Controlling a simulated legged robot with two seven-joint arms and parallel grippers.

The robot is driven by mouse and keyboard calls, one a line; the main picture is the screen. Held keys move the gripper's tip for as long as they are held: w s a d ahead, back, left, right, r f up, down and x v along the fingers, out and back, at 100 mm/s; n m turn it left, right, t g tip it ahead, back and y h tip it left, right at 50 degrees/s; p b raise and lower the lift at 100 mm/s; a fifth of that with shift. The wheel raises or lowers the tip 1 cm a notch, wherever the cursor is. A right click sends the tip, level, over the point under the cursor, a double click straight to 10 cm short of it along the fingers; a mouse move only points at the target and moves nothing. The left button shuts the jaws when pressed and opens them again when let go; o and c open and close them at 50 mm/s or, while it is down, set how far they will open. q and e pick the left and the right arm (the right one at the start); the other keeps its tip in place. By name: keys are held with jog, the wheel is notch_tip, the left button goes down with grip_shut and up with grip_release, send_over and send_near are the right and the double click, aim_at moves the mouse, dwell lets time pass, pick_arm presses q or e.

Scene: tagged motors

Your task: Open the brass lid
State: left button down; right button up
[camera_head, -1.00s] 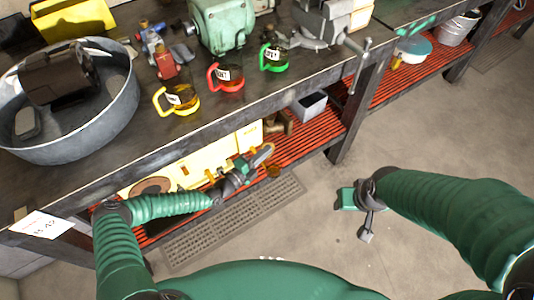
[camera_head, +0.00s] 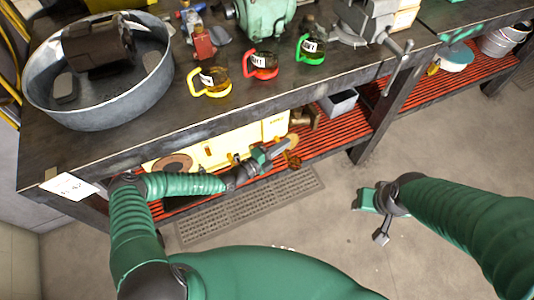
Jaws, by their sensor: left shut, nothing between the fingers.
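I cannot single out the brass lid with certainty. A small brass-coloured round piece (camera_head: 293,162) shows at the front of the red slatted lower shelf, just right of and below my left gripper. Another orange-brass edge shows behind the fingertips. My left gripper (camera_head: 278,151), green and grey, reaches in under the workbench in front of a cream-yellow box (camera_head: 215,151). It is shut with nothing held; whether it touches the brass pieces is not clear. My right gripper (camera_head: 375,212) hangs over the open floor, away from the bench; its finger opening is not clear.
The workbench top (camera_head: 110,150) overhangs the lower shelf (camera_head: 340,135). On it stand a grey basin (camera_head: 120,112) with a dark motor, a green motor (camera_head: 265,18) and yellow, red and green-handled mugs. A grey bin (camera_head: 338,104) sits on the shelf. The floor at right is clear.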

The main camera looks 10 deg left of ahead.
pick_arm(q)
jog(key=f+p+v, duration=0.1)
jog(key=v, duration=1.4)
jog(key=s+d+r+m+g+y+p, duration=0.1)
jog(key=s+r+m+g+p, duration=0.2)
jog(key=s+r+m+g, duration=0.7)
jog(key=s+d+f+m+g+y+p, duration=0.1)
jog(key=s+m+g+p, duration=0.3)
jog(key=m, duration=1.2)
jog(key=a+r+m+t+y+p, duration=0.1)
jog(key=a+r+m+y+p, duration=0.1)
jog(key=r+m, duration=0.8)
jog(key=w+a+r+m+t+y+p, duration=0.1)
jog(key=a+r+m+t+y+p, duration=0.1)
jog(key=a+r+m+y, duration=0.2)
notch_tip(320, 180, up, 6)
jog(key=m+y, duration=0.3)
jog(key=m, duration=0.4)
jog(key=shift+a, duration=0.4)
jog(key=shift+d+r, duration=0.15)
jog(key=shift+d, duration=0.1)
